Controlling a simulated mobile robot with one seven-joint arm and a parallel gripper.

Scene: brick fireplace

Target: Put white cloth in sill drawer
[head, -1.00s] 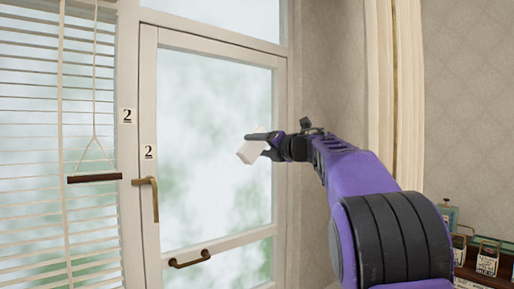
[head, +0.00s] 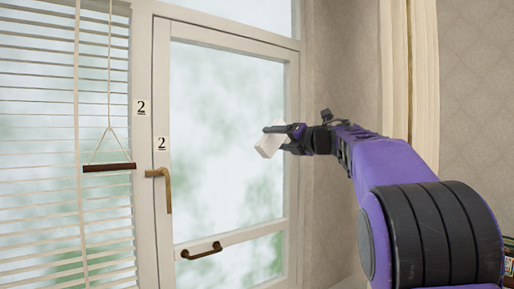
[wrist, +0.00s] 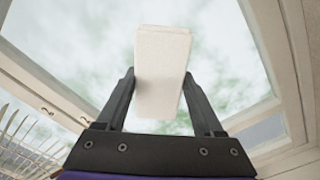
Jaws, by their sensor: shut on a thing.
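The white cloth (head: 269,142) is a small, pale, folded block. My gripper (head: 283,139) is shut on it and holds it up in the air in front of the window door's glass. In the wrist view the cloth (wrist: 162,70) sits between the two dark fingers of my gripper (wrist: 162,88), with its far end sticking out beyond the tips. No drawer shows in either current view.
A white-framed glass door (head: 225,120) stands ahead, with a brass lever handle (head: 161,186) and a lower pull bar (head: 202,251). Window blinds (head: 45,150) with a hanging cord bar (head: 109,167) are at left. A pale curtain (head: 408,70) hangs at right.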

